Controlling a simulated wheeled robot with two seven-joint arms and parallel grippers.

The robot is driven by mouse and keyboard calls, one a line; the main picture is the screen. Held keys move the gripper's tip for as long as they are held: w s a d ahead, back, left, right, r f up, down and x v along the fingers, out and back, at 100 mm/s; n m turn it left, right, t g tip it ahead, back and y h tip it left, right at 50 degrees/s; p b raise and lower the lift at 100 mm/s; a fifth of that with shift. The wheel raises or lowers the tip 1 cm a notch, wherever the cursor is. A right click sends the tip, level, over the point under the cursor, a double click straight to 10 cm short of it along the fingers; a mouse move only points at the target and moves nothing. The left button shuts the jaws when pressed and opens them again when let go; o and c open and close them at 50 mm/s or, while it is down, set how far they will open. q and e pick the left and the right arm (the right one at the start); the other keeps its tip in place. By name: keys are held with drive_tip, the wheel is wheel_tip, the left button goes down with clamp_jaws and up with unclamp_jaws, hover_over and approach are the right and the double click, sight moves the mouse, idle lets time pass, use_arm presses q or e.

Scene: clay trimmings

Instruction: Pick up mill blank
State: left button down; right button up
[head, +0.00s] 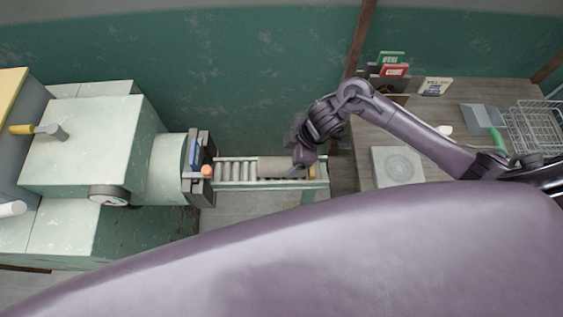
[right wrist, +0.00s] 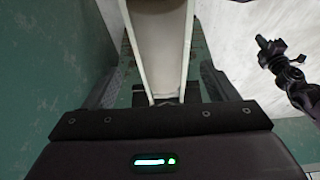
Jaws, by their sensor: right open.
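The mill blank (head: 272,167), a grey-brown clay piece, lies on the roller conveyor (head: 323,183) in front of the green mill. My right gripper (head: 300,168) is over the conveyor's right end, beside the blank's right end, and partly hides that area. In the right wrist view, the blank (right wrist: 158,35) lies between the pale rails, ahead of the fingers. My right gripper (right wrist: 165,88) is open, with one finger on each side of the conveyor and nothing clasped. A dark gripper (right wrist: 275,55), seemingly my left one, shows small at the right; its jaw state is unclear.
The pale green mill (head: 85,145) stands left, its dark outlet frame (head: 197,170) at the conveyor's left end. A wooden table (head: 450,105) at the right holds a square slab (head: 398,166), a wire basket (head: 535,125) and small boxes. The green wall is close behind the conveyor.

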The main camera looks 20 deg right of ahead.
sight(285, 162)
drive_tip(key=shift+s+a+f+p, duration=0.1)
drive_tip(key=shift+a+f+p, duration=0.1)
drive_tip(key=shift+f, duration=0.4)
drive_tip(key=shift+s+a+f+p, duration=0.1)
drive_tip(key=shift+a+f+p, duration=0.1)
drive_tip(key=shift+f, duration=0.35)
drive_tip(key=shift+x, duration=1.2)
drive_tip(key=shift+w+f, duration=0.2)
drive_tip(key=shift+w, duration=0.05)
drive_tip(key=c, duration=1.3)
use_arm(q)
drive_tip(key=shift+d+r, duration=0.1)
drive_tip(key=shift+r, duration=0.4)
use_arm(e)
drive_tip(key=shift+r, duration=0.1)
drive_tip(key=shift+c, duration=1)
